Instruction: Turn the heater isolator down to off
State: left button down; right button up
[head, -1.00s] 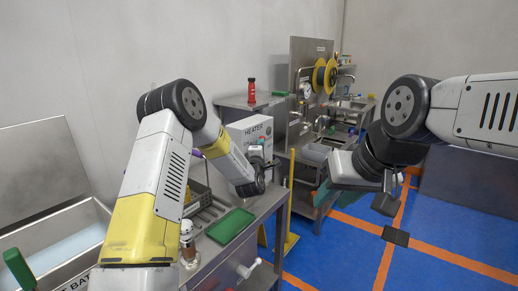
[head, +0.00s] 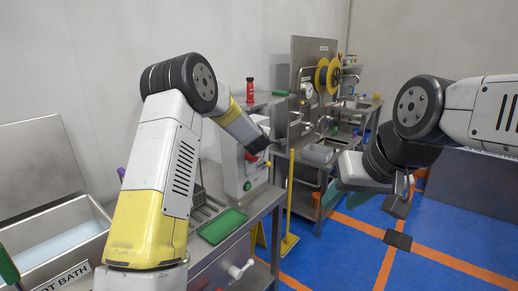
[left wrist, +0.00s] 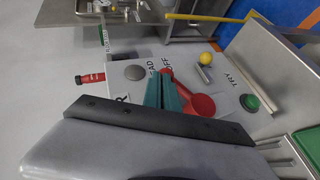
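The heater box (head: 229,168) stands on the steel bench in the head view, its front partly behind my left arm. In the left wrist view its pale panel (left wrist: 240,82) shows the red isolator handle (left wrist: 200,104), with a round hub and a red end near the OFF lettering; the middle is hidden by my fingers. My left gripper (left wrist: 160,76) has its teal fingers together over the handle; whether any of it lies between them I cannot tell. My right gripper (head: 397,222) is open and empty over the blue floor.
The panel also carries a green button (left wrist: 250,102), a yellow knob (left wrist: 207,58) and a grey knob (left wrist: 134,73). A red bottle (head: 250,90) stands behind the box. A green tray (head: 222,226) lies in front. A yellow post (head: 290,195) stands right of the bench.

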pick_arm(q)
jog(key=shift+w+d+f, duration=0.4)
jog(key=shift+w+f, duration=0.15)
jog(key=shift+f, duration=0.05)
jog(key=shift+w+d+f, duration=0.35)
jog(key=shift+w+f, duration=0.15)
jog(key=shift+f, duration=0.1)
jog(key=shift+f, duration=0.1)
